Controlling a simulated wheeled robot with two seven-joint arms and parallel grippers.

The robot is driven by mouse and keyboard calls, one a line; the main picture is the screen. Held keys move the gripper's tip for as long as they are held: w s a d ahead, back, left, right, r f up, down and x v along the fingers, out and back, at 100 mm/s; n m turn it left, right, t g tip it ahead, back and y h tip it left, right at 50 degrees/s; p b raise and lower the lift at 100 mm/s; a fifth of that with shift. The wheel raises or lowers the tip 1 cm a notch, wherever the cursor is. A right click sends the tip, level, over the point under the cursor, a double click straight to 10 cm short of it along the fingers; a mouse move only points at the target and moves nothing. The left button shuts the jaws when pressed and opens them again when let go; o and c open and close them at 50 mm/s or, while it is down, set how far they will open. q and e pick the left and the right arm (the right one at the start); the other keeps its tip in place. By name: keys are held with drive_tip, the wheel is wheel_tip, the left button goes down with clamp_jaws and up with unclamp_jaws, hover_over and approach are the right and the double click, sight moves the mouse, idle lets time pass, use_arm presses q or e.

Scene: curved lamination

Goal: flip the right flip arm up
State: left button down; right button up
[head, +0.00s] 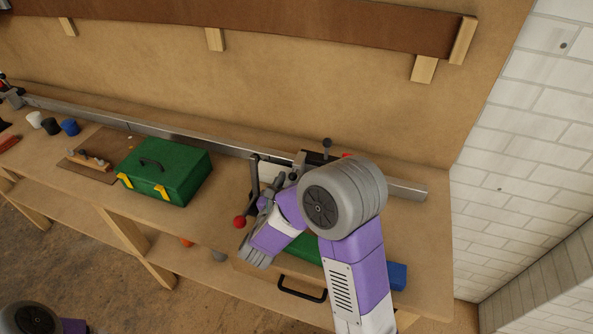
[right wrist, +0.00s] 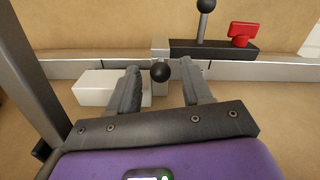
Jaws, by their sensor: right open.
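The flip arm appears to be the grey metal piece (right wrist: 160,47) on the long rail, with a round black knob (right wrist: 159,72) at its near end. In the head view this grey piece (head: 299,160) stands at the rail, partly hidden by my right arm. My right gripper (right wrist: 161,74) is open, its fingertips on either side of the knob in the right wrist view. I cannot tell whether they touch it. In the head view much of the right gripper is hidden by its wrist. My left gripper is out of view.
A long metal rail (head: 190,136) runs along the wall. A white block (right wrist: 108,88) lies left of the fingers. A black lever (right wrist: 205,6) and red knob (right wrist: 241,33) stand behind the rail. A dark upright bar (right wrist: 28,85) is close left. A green toolbox (head: 183,172) stands farther left.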

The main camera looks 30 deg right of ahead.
sight(297, 173)
drive_tip(key=x, duration=0.5)
drive_tip(key=shift+w+d, duration=0.15)
clamp_jaws()
